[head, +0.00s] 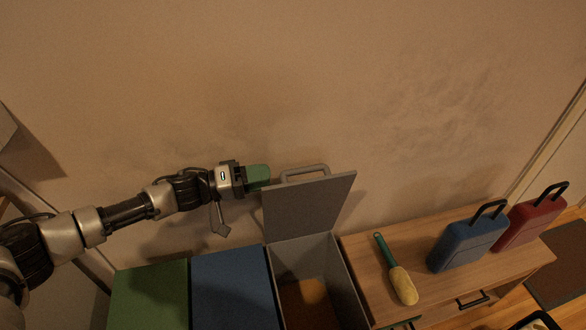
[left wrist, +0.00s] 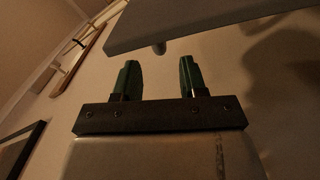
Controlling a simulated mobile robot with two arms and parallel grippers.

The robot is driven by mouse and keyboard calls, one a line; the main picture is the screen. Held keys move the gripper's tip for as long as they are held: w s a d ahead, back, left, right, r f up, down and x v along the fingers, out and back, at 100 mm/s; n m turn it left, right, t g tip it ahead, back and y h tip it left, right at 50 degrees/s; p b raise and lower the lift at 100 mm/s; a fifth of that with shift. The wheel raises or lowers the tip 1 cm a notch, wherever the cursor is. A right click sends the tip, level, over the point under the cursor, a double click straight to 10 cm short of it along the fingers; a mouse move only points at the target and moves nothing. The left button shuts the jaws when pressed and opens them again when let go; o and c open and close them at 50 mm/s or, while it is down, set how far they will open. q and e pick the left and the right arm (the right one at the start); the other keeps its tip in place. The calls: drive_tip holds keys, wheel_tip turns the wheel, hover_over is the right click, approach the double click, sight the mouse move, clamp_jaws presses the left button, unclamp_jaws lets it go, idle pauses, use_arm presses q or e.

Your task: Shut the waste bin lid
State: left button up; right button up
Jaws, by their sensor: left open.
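The grey waste bin (head: 338,283) stands open, its grey lid (head: 312,207) raised steeply on the wall side. The lid has a grey loop handle (head: 306,172) along its top edge. My left gripper (head: 262,177) is open and empty, with green fingers, at the lid's upper left corner beside the handle. In the left wrist view the two fingers (left wrist: 159,78) stand apart, with the lid (left wrist: 200,22) just beyond their tips. I cannot tell whether a finger touches the lid. My right gripper is not in view.
A green bin (head: 150,295) and a blue bin (head: 232,290) stand left of the grey one. On the right, a wooden cabinet (head: 425,250) holds a green-handled brush (head: 400,284), a blue case (head: 466,243) and a red case (head: 528,222). The wall is close behind.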

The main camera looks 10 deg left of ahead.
sight(292, 170)
use_arm(q)
drive_tip(key=x, duration=0.7)
drive_tip(key=shift+w+d, duration=0.1)
drive_tip(key=shift+d, duration=0.1)
clamp_jaws()
